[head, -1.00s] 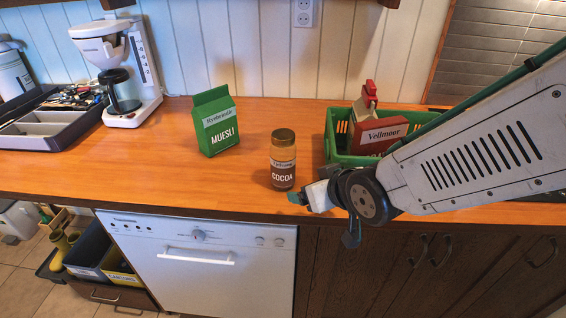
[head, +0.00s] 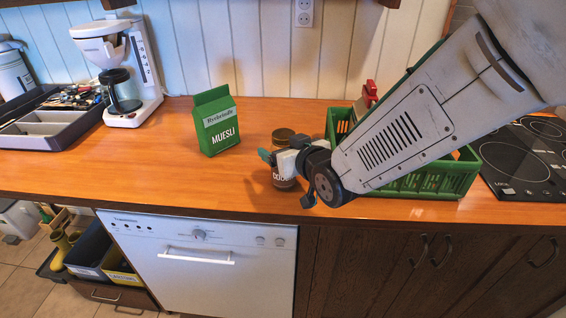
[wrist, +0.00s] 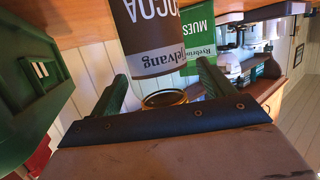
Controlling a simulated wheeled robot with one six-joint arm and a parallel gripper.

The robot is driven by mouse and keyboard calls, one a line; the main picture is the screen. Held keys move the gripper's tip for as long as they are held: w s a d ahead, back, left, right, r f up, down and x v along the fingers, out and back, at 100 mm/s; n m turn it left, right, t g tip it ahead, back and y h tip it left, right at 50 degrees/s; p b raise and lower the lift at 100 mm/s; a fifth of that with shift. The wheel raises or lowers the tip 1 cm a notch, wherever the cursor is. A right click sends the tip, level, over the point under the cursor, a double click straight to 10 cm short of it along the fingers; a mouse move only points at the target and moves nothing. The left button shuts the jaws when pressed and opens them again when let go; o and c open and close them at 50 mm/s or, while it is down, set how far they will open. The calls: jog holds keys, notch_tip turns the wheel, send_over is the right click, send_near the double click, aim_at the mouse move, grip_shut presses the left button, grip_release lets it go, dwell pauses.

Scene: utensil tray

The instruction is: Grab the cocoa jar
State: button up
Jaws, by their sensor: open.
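The cocoa jar (head: 284,134) stands upright on the wooden counter, its dark lid showing above my gripper and part of its label below. My gripper (head: 270,157) is in front of the jar in the head view and hides its middle. In the wrist view, where the scene is upside down, the jar (wrist: 152,40) shows its brown label and gold-rimmed lid. My gripper (wrist: 162,72) is open there, with one green finger on each side of the jar. I cannot tell whether either finger touches it.
A green muesli box (head: 216,122) stands left of the jar. A green crate (head: 430,180) with cartons is close on the right, partly behind my arm. A coffee maker (head: 122,70) and utensil tray (head: 40,130) are at the left, a cooktop (head: 520,160) at the right.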

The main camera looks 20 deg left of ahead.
jog(key=shift+w+a, duration=0.1)
jog(key=shift+a, duration=0.05)
jog(key=c, duration=1.2)
jog(key=shift+r, duration=0.15)
